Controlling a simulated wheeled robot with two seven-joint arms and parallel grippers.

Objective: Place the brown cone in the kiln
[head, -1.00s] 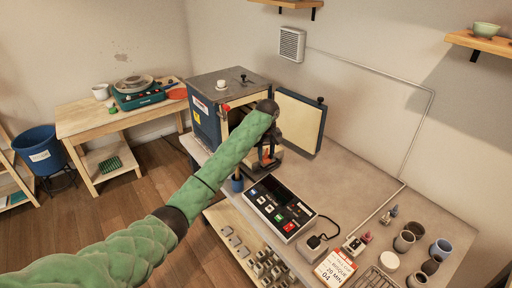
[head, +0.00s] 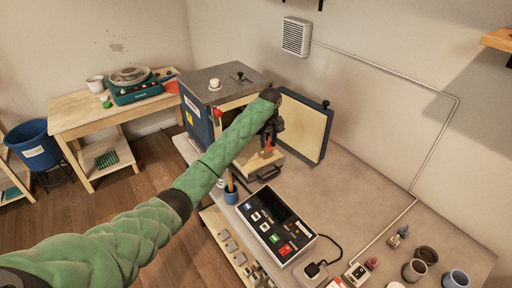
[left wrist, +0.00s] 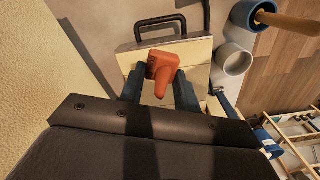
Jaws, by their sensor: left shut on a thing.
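The brown cone (left wrist: 163,70), an orange-brown piece, is held between the blue fingers of my left gripper (left wrist: 158,82). In the head view the cone (head: 268,150) shows small below the dark gripper, in front of the kiln mouth. The kiln (head: 198,115) is a blue box with a grey top, and its cream-lined door (head: 302,130) stands open to the right. A cream slab with a black handle (left wrist: 159,24) lies beneath the cone. I cannot tell whether the cone touches it. My forearm hides much of the kiln opening. My right gripper is out of view.
A control box (head: 276,227) with buttons sits on the bench in front of the kiln. A blue cup (head: 231,196) holding a wooden handle stands left of it. Several small pots are at lower right. The bench right of the door is largely clear.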

